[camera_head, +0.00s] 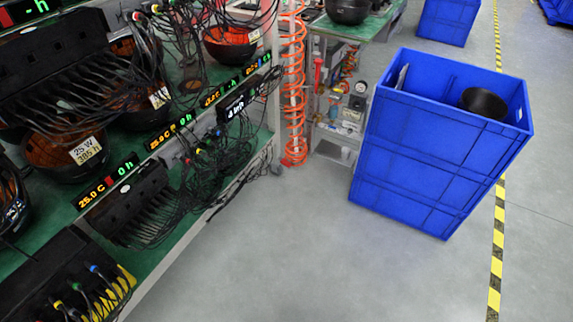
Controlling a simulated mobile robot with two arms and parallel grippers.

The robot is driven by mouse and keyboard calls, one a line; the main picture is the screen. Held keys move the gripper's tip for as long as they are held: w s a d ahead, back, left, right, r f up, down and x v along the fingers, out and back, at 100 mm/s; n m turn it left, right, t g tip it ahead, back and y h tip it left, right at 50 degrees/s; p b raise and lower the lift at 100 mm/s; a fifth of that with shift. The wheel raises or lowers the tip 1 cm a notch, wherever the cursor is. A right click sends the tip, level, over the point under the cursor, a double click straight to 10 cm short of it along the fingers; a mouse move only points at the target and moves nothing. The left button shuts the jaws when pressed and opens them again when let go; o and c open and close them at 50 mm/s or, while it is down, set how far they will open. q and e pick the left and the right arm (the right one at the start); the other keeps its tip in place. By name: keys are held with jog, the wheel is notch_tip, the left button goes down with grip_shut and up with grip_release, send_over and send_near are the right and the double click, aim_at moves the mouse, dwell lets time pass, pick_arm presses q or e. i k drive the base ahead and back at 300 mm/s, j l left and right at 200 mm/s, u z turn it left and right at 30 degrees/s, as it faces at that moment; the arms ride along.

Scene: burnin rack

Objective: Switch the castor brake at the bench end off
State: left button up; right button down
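A small grey castor (276,169) shows at the far end of the long rack bench, low at the foot of its end post. It is small and partly dark in the picture, so I cannot tell its brake lever or which way it is set. The bench (160,285) runs from the lower left towards the upper middle, with green shelves and a pale front edge. Neither of my grippers is in view.
An orange coiled hose (293,80) hangs beside the end post. A small cart (338,130) stands behind. Grey floor (270,250) in front is clear.

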aim_at(283, 161)
jog(key=i+z, duration=0.3)
jog(key=i, duration=0.15)
jog(key=i+j+z, duration=0.25)
jog(key=i, duration=0.2)
jog(key=i+j+z, duration=0.15)
jog(key=i+z, duration=0.15)
jog(key=i, duration=0.15)
